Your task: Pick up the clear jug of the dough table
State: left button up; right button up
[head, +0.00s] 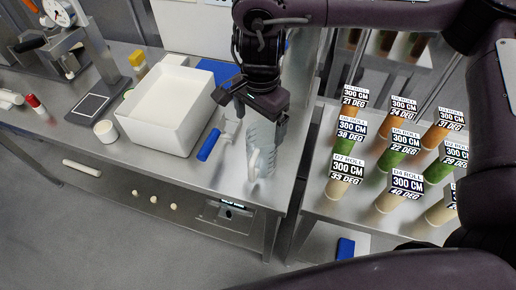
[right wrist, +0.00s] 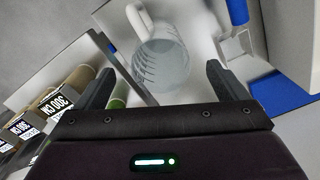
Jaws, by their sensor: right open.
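The clear jug (head: 261,145) stands on the steel dough table (head: 180,178) near its right end, its pale handle towards the front. In the right wrist view the jug (right wrist: 163,62) shows from above, with its handle at the upper left. My right gripper (head: 254,110) is open and points down over the jug, hiding part of its upper side. In the right wrist view its two fingers (right wrist: 160,82) lie apart, one to each side of the jug's near part. I cannot tell whether they touch it. My left gripper is out of view.
A blue-handled tool (head: 209,145) lies close left of the jug, beside a white bin (head: 167,108). A white cup (head: 106,131) stands further left. Across a gap, the right table holds several labelled rolls (head: 387,200).

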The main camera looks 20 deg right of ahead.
jog(key=p, duration=0.2)
send_over(259, 141)
jog(key=s+a, duration=0.1)
jog(key=s, duration=0.3)
notch_tip(259, 141, down, 7)
jog(key=shift+a+f, duration=0.1)
jog(key=shift+f, duration=0.1)
jog(key=shift+c, duration=0.2)
jog(key=c, duration=1.4)
jog(key=shift+o, duration=0.2)
jog(key=shift+r, duration=0.1)
